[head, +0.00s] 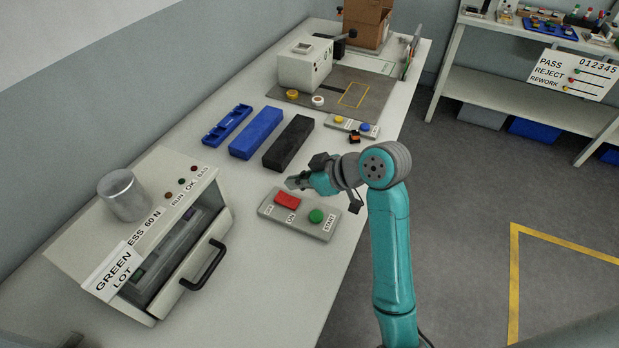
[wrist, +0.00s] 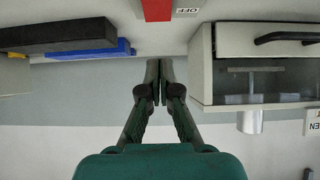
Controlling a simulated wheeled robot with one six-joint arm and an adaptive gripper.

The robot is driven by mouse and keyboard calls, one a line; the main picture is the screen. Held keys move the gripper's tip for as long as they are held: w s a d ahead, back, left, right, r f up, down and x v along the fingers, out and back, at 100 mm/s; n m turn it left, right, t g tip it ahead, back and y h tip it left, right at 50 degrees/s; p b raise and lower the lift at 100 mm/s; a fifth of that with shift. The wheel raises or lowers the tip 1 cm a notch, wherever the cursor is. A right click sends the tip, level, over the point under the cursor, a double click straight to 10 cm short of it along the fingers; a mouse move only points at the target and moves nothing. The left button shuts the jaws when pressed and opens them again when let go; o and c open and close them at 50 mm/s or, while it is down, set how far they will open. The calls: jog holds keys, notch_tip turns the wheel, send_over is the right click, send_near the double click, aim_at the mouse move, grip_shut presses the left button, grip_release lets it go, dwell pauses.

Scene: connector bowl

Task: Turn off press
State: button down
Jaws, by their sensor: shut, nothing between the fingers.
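The press (head: 150,225) is a pale box at the left of the bench, with a dark handle (head: 204,266) at its front and a metal cylinder (head: 124,194) on top. To its right lies a grey control panel (head: 302,229) with a red switch (head: 287,201) and a green START button (head: 316,216). Labels OFF and ON flank the red switch. My gripper (head: 291,183) is shut and empty, just above and behind the red switch, apparently apart from it. In the wrist view the shut fingertips (wrist: 158,62) point toward the red switch (wrist: 157,9), partly cut off by the frame.
Behind the panel lie a black block (head: 289,143), a blue block (head: 257,132) and a blue tray (head: 227,125). A GREEN LOT card (head: 112,272) stands at the press front.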

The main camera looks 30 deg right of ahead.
aim_at(285, 199)
jog(key=f, duration=0.1)
jog(key=w+a+f, duration=0.1)
jog(key=f, duration=0.1)
jog(key=w+f, duration=0.1)
jog(key=shift+a+f, duration=0.2)
jog(key=shift+a, duration=0.05)
jog(key=shift+f, duration=0.6)
jog(key=shift+w+f, duration=0.1)
jog(key=shift+a+f, duration=0.1)
jog(key=shift+s+d+f, duration=0.25)
jog(key=shift+s+d, duration=0.25)
jog(key=shift+s, duration=0.2)
